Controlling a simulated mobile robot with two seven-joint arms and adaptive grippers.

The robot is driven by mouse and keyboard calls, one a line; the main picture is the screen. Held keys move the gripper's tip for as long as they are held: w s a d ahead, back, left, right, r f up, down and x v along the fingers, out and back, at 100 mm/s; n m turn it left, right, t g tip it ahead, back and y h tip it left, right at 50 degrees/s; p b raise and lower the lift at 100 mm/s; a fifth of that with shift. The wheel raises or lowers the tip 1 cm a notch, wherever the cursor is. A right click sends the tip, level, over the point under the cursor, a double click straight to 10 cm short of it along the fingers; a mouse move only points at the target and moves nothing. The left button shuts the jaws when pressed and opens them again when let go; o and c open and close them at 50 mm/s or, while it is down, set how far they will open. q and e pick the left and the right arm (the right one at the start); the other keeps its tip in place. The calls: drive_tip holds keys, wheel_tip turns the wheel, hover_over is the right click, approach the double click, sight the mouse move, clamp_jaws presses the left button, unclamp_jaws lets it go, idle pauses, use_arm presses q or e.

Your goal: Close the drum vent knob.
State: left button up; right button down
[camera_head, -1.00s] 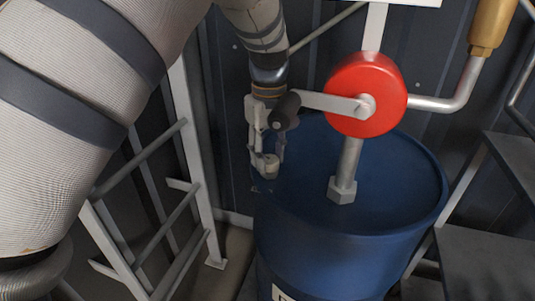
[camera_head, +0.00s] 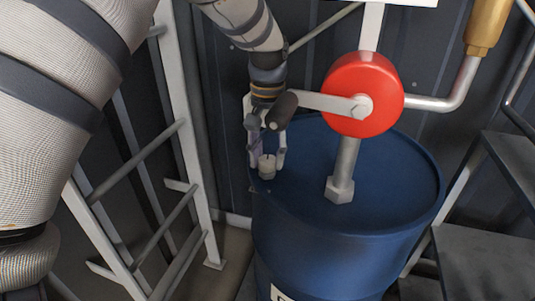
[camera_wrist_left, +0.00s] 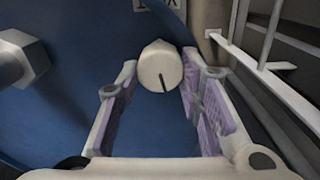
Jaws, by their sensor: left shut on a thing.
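The drum vent knob (camera_head: 267,168) is a small pale round knob near the left rim of the blue drum's top (camera_head: 305,205). It also shows in the left wrist view (camera_wrist_left: 158,67), with a dark line marked on its face. My left gripper (camera_head: 267,160) reaches down from above, with one finger on each side of the knob. In the left wrist view my left gripper (camera_wrist_left: 160,78) is shut on the knob, which sits between the fingertips. My right gripper is not in view.
A white ladder-like rail (camera_head: 185,130) stands left of the drum. Dark steps (camera_head: 480,260) are at the right.

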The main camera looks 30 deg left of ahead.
sight(268, 158)
use_arm(q)
drive_tip(key=shift+m, duration=1.1)
drive_tip(key=o, duration=1.2)
drive_tip(key=shift+c, duration=0.2)
wheel_tip(268, 158, up, 12)
drive_tip(key=shift+f, duration=0.1)
